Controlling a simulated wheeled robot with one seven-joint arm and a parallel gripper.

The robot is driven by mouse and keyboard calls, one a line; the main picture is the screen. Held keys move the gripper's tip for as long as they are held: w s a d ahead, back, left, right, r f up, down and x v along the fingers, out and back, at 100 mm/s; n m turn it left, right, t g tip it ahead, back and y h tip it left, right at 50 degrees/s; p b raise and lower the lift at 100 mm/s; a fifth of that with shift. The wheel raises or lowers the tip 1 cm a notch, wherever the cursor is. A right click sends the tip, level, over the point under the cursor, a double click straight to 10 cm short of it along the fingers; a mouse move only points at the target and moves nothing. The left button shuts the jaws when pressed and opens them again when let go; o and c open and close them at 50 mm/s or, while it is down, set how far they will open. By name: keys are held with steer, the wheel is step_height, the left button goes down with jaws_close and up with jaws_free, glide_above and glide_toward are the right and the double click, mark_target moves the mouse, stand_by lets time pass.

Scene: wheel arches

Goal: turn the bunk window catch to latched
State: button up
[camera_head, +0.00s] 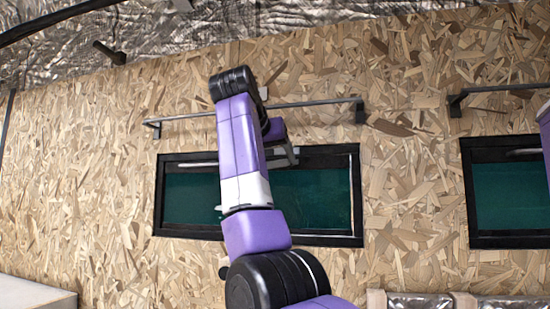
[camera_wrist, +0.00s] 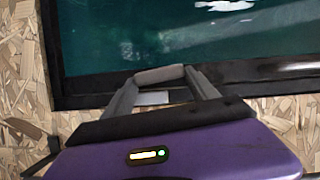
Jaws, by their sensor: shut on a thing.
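My gripper (camera_wrist: 165,76) is shut on a short grey rounded piece (camera_wrist: 160,74), which looks like the window catch. It lies at the black window frame (camera_wrist: 100,88), with a small pale plate just behind it. In the head view my gripper (camera_head: 284,157) is at the top edge of the left window (camera_head: 315,195), right of the window's middle. My arm covers part of this window, and the catch cannot be made out there. The catch's turn angle is hard to tell.
A grey rail (camera_head: 310,104) runs along the chipboard wall just above the window, close to my wrist. A second dark-framed window (camera_head: 510,195) with its own rail (camera_head: 500,88) is at the right. A pale box (camera_head: 35,295) stands at the lower left.

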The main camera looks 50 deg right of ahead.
steer(key=n+g, duration=0.1)
steer(key=f+n, duration=0.1)
steer(key=n, duration=0.1)
steer(key=shift+w+g+h, duration=0.15)
steer(key=shift+g+h, duration=0.25)
steer(key=f+n+g+h, duration=0.1)
steer(key=n, duration=0.2)
steer(key=shift+f+g, duration=0.2)
steer(key=shift+g, duration=0.1)
steer(key=n, duration=0.1)
steer(key=n+h+b, duration=0.1)
steer(key=f+n+g+h+b, duration=0.1)
steer(key=shift+s+n, duration=0.3)
steer(key=shift+n, duration=0.1)
steer(key=shift+s+d+f+n+h+b, duration=0.15)
steer(key=shift+n+h+b, duration=0.15)
steer(key=shift+n+b, duration=0.3)
steer(key=shift+s+f+n+h+b, duration=0.15)
steer(key=shift+n+h+b, duration=0.2)
steer(key=shift+n, duration=0.45)
steer(key=shift+r+g, duration=0.1)
steer(key=shift+g, duration=0.2)
steer(key=o, duration=1.4)
steer(key=shift+c, duration=0.2)
steer(key=a+b, duration=0.2)
steer(key=a, duration=0.5)
steer(key=shift+w+a+b, duration=0.15)
steer(key=shift+a+b, duration=0.2)
steer(key=shift+a, duration=0.05)
